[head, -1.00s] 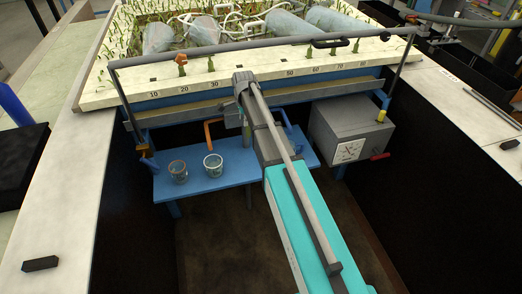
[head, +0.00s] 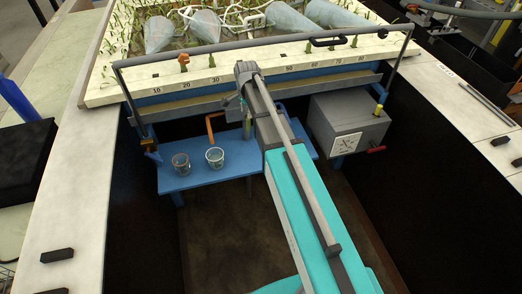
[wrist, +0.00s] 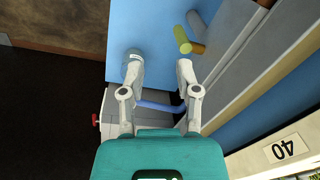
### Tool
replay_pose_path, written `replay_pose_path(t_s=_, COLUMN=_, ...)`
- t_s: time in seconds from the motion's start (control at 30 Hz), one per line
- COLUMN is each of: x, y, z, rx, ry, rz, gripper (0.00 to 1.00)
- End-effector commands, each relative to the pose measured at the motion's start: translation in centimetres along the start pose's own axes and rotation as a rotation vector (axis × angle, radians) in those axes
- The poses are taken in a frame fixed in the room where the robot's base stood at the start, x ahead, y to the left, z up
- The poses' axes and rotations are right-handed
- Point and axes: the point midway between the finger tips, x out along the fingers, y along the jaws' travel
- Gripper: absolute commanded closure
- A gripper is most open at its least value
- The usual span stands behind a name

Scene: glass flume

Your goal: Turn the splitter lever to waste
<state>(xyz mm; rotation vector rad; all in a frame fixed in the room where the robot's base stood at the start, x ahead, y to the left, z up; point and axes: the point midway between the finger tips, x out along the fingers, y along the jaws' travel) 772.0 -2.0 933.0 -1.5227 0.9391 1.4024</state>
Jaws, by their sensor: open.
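In the wrist view my gripper (wrist: 158,68) is open, with its two fingers apart above a blue surface and nothing held. A yellow-olive cylinder (wrist: 182,40) lies just past the right fingertip, beside a grey rod (wrist: 198,22). A blue bar (wrist: 160,106) runs behind the fingers, farther off. I cannot tell for sure which part is the splitter lever. In the head view my arm hides the gripper's fingers and part of the outlets. An orange pipe (head: 210,124) and a green upright piece (head: 247,128) show left of my arm.
A grey box (head: 350,112) with a dial and red handle is right of my arm. The flume's numbered edge (head: 225,75) and a grey rail (head: 190,52) run across behind. White benches flank the gap.

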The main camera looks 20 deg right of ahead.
Motion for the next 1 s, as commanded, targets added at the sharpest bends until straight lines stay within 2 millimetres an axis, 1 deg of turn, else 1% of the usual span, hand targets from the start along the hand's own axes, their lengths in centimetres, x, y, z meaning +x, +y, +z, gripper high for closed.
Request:
replay_pose_path(t_s=0.03, x=-0.1, y=1.0, z=0.4, rx=-0.032, ry=-0.001, rz=0.003, gripper=0.58)
replay_pose_path(t_s=0.1, x=-0.2, y=1.8, z=0.8, rx=-0.081, ry=-0.001, rz=0.007, gripper=0.58)
replay_pose_path(t_s=1.0, x=-1.3, y=12.8, z=5.2, rx=-0.69, ry=-0.029, rz=0.048, gripper=0.58)
